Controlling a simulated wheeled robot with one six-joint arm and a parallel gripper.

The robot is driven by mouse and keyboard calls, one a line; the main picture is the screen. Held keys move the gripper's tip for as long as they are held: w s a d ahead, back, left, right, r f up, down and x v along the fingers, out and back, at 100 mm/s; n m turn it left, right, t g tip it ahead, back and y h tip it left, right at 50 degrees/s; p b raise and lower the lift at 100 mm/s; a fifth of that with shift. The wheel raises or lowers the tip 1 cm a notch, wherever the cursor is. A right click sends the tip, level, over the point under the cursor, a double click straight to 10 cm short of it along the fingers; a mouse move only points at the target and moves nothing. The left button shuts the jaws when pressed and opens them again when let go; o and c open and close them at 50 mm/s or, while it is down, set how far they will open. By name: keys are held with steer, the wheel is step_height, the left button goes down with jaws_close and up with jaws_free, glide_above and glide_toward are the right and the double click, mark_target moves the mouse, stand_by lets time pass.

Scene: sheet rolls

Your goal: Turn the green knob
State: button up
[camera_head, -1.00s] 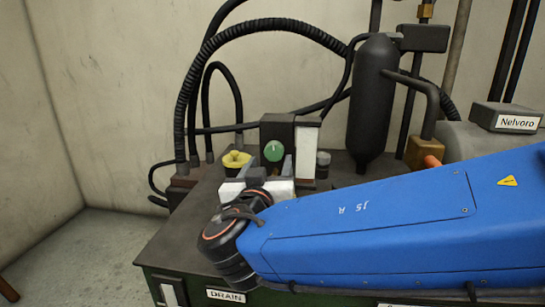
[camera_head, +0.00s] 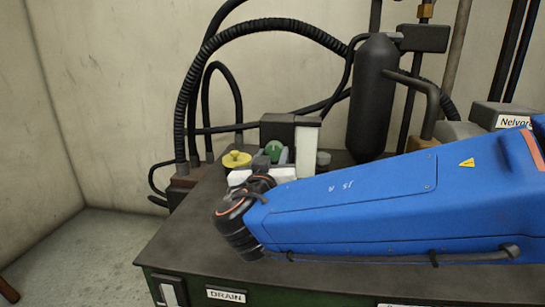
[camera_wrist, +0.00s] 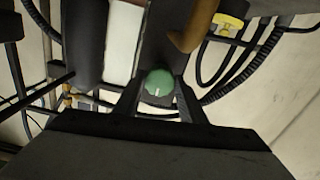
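The green knob (camera_head: 274,149) is round and sits on the front of a dark block on the bench. In the wrist view the green knob (camera_wrist: 158,82) has a short white mark and lies between the two fingertips. My gripper (camera_wrist: 158,88) is open, with one finger on each side of the knob and a narrow gap showing at each side. In the head view my gripper (camera_head: 273,158) reaches the knob from the front, and its fingers cover part of it. I cannot tell whether either finger touches the knob.
A yellow knob (camera_head: 237,160) stands just left of the block, and a white panel (camera_head: 307,146) is on its right. A dark cylinder (camera_head: 371,100) and hoses stand behind. The bench top (camera_head: 185,245) is bare at the front left.

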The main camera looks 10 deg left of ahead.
steer(key=shift+n, duration=0.4)
steer(key=n, duration=0.5)
steer(key=shift+n, duration=0.4)
steer(key=n, duration=1)
steer(key=shift+n, duration=2.4)
steer(key=o, duration=1.1)
steer(key=shift+c, duration=0.2)
